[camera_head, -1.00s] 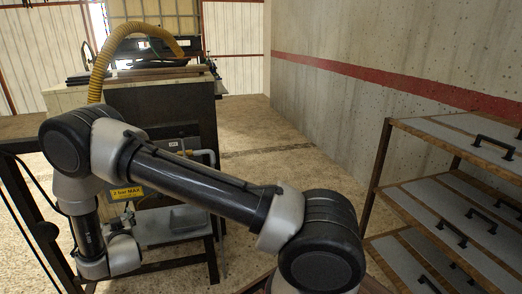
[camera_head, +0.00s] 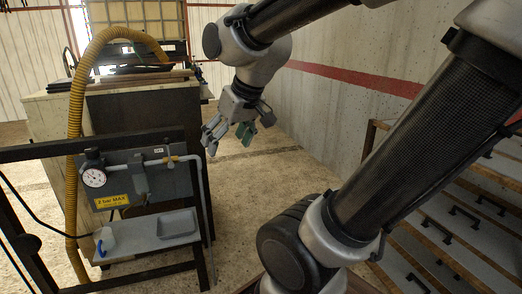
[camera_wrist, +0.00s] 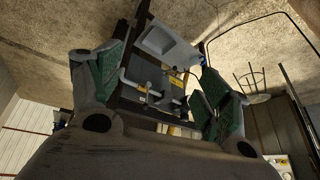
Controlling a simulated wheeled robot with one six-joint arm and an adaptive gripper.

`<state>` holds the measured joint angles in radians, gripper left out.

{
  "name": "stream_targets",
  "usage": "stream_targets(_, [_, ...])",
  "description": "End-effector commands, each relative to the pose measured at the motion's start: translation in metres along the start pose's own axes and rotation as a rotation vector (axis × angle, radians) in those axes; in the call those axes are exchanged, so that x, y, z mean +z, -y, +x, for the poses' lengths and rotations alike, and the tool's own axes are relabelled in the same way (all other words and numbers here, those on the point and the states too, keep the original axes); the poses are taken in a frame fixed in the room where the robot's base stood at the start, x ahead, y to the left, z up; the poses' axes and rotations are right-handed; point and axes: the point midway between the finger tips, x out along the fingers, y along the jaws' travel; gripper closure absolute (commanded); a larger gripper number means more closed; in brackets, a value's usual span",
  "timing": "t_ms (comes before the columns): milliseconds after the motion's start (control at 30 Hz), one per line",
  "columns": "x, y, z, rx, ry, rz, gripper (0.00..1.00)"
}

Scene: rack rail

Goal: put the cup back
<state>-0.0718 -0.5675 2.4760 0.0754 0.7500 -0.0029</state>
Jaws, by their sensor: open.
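A pale cup (camera_head: 107,239) with a blue part on its left side stands on the left end of the grey shelf (camera_head: 150,238), below the gauge panel. In the wrist view, a pale shape with a bit of blue beside the shelf looks like the same cup (camera_wrist: 194,68), partly behind a finger. My gripper (camera_head: 229,136) is open and empty, in the air to the right of the panel, well above and apart from the cup. Its green-padded fingers (camera_wrist: 165,88) are spread in the wrist view.
A grey tray (camera_head: 177,223) sits on the shelf's right part. The panel (camera_head: 138,180) carries a gauge (camera_head: 94,176), pipes and a yellow "2 bar MAX" label (camera_head: 112,201). A yellow hose (camera_head: 77,130) runs down at left. A drawer rack (camera_head: 450,215) stands at right.

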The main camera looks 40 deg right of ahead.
Motion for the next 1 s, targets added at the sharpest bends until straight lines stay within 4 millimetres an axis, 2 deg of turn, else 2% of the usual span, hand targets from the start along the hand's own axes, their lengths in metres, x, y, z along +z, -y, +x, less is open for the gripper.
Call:
stream_targets(33, [0.022,-0.010,-0.013,0.024,0.020,0.007,0.23])
stream_targets(100, [0.048,-0.019,-0.024,0.051,0.057,0.012,0.23])
stream_targets(233, [0.076,-0.028,-0.034,0.079,0.098,0.019,0.23])
stream_targets(367, [0.081,-0.029,-0.036,0.085,0.108,0.020,0.23])
stream_targets(1000, [0.080,-0.029,-0.036,0.083,0.106,0.019,0.23])
